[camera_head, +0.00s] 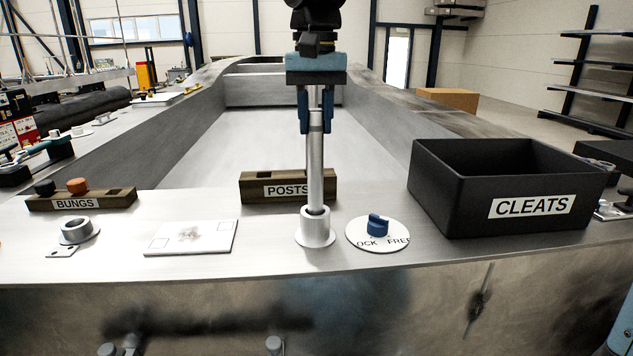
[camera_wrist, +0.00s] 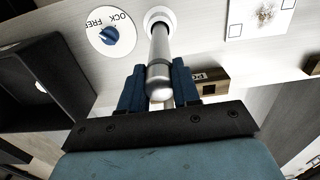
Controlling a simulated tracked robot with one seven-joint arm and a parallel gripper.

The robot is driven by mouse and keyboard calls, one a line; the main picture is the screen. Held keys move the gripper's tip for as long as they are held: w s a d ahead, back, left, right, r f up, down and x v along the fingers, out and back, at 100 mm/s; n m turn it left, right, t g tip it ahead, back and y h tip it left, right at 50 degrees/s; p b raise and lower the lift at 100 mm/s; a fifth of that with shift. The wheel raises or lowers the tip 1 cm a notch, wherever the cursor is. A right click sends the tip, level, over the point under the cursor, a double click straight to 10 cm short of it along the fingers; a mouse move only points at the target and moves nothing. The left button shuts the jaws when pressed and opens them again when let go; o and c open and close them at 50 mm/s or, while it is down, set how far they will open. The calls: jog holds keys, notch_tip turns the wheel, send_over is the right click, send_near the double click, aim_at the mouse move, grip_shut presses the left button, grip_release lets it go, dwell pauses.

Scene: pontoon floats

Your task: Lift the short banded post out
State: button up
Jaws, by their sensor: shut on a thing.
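The metal post (camera_head: 315,170) stands upright, with its lower end inside a white flanged socket (camera_head: 315,235) on the metal deck. A darker band shows on its upper part. My gripper (camera_head: 316,128) points down, with its blue fingers on either side of the post's upper part, shut on it. In the wrist view the post (camera_wrist: 158,50) runs from the socket (camera_wrist: 160,17) up between the fingers (camera_wrist: 158,85), its rounded top near the palm. Beside the socket is a white LOCK/FREE disc (camera_head: 365,240) with a blue knob (camera_head: 377,225); I cannot tell its setting for sure.
A wooden POSTS block (camera_head: 258,184) lies just behind the post. A black CLEATS bin (camera_head: 450,195) stands to the right. A BUNGS block (camera_head: 110,198), a white plate (camera_head: 215,240) and a metal ring fitting (camera_head: 76,230) are to the left. Above the post is my arm.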

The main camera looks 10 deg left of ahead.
jog(key=shift+r, duration=2.95)
